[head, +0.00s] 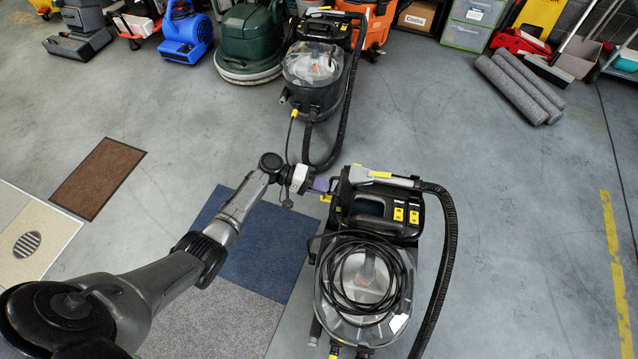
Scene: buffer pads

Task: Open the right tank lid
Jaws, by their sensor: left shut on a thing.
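A floor-cleaning machine stands at lower right, with a clear domed tank lid (343,300) under a coiled black cable (325,268). The clear lid appears to lie down on the tank. Behind it is the machine's black top part (374,212), with yellow tabs. My left gripper (320,185), with purplish fingers, is at the left edge of this black part, beside a small yellow piece (326,198). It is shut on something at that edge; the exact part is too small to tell. My right gripper is not in view.
A grey wand (385,180) lies across the black part, and its black hose (447,245) curves down the right side. A similar machine (313,66) stands behind. Flat mats (250,236) lie at left.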

